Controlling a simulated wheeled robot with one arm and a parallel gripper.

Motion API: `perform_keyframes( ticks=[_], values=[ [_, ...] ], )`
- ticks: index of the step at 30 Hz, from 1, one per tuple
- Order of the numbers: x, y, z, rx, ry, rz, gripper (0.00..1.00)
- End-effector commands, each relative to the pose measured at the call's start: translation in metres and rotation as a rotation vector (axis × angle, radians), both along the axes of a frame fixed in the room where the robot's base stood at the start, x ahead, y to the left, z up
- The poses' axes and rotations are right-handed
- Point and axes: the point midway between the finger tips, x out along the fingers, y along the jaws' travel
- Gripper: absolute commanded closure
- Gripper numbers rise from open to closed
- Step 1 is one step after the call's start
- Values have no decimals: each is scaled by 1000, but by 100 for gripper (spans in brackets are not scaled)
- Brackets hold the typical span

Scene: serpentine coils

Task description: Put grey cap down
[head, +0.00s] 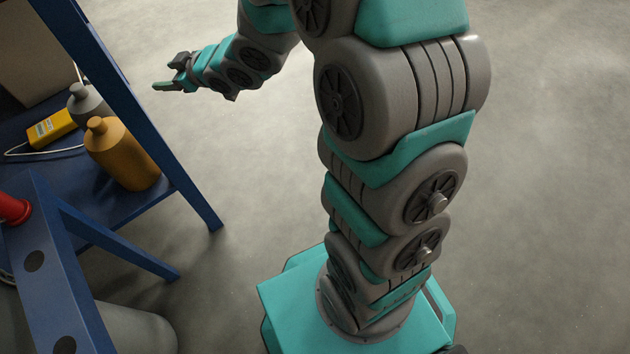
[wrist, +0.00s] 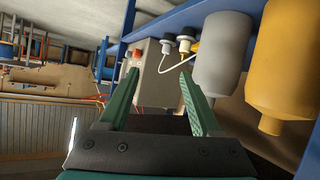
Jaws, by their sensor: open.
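My gripper (head: 162,86) is open and out to the left in the head view, to the right of the blue shelf and apart from it. The wrist view shows its two green fingers (wrist: 160,76) spread with nothing between them. A grey bottle-shaped thing (head: 92,104) stands on the shelf, with a narrow grey top (head: 78,90). It also shows, narrow end down, right of the fingers in the wrist view (wrist: 220,60). I cannot tell whether its top is a separate cap. I see no loose grey cap.
An ochre bottle (head: 125,160) stands beside the grey one. A yellow device (head: 52,128) with a white cable lies on the blue shelf (head: 150,196). A red part (head: 12,210) is at the left edge.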

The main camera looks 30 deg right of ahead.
Motion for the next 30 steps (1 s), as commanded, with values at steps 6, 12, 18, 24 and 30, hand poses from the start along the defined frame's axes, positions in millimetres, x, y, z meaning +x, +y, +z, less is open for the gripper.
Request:
perform_keyframes(
  ticks=[6, 12, 18, 24, 30],
  values=[
    [-38, -104, -1, -229, 214, -274, 35],
    [-121, -178, 2, -348, 474, -496, 35],
    [-237, -213, 9, -388, 781, -657, 35],
    [-352, -207, 20, -374, 1077, -721, 35],
    [-414, -191, 29, -355, 1243, -717, 35]
  ],
)
